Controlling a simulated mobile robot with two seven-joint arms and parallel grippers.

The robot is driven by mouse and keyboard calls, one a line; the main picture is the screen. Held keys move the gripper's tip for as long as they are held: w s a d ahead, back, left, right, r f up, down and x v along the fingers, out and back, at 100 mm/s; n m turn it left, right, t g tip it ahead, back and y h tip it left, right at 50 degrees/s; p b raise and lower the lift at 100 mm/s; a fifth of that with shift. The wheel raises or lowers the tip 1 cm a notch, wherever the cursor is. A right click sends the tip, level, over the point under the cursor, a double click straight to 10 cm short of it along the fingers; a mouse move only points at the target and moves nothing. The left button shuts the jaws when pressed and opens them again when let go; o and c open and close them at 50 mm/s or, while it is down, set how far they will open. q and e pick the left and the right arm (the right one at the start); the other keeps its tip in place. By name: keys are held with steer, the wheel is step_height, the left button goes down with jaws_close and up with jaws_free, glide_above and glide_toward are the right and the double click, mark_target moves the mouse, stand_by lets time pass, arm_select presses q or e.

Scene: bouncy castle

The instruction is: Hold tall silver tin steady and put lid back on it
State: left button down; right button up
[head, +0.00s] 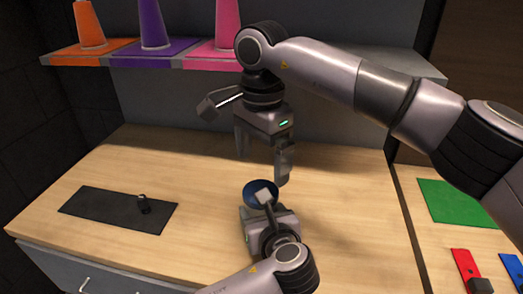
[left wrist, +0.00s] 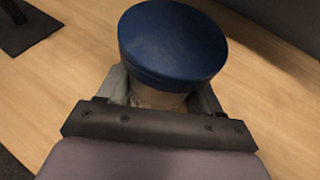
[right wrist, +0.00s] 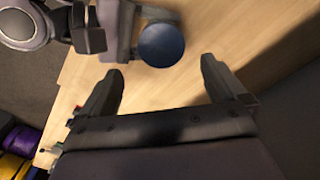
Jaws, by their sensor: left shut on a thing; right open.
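The tall silver tin (left wrist: 155,98) stands on the wooden counter, with only a little of its side showing under a round dark blue lid (left wrist: 172,40). The lid sits on top of the tin and looks level; it also shows in the head view (head: 256,188) and the right wrist view (right wrist: 161,46). My left gripper (left wrist: 160,88) is shut on the tin, one finger on each side below the lid. My right gripper (head: 262,165) is open and empty above and behind the lid, apart from it. In the right wrist view nothing is between its fingers (right wrist: 161,70).
A shelf (head: 340,62) with orange, purple and pink cones runs along the back wall. A green mat (head: 455,203) lies at right.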

mark_target(262, 184)
steer(key=n, duration=0.1)
steer(key=r+n, duration=0.1)
steer(key=n, duration=0.1)
steer(key=shift+a+r, duration=0.1)
steer(key=shift+r, duration=0.15)
arm_select(q)
steer(key=shift+d, duration=0.1)
arm_select(e)
steer(key=shift+f, duration=4.05)
steer(key=c, duration=1.1)
steer(key=shift+c, duration=0.2)
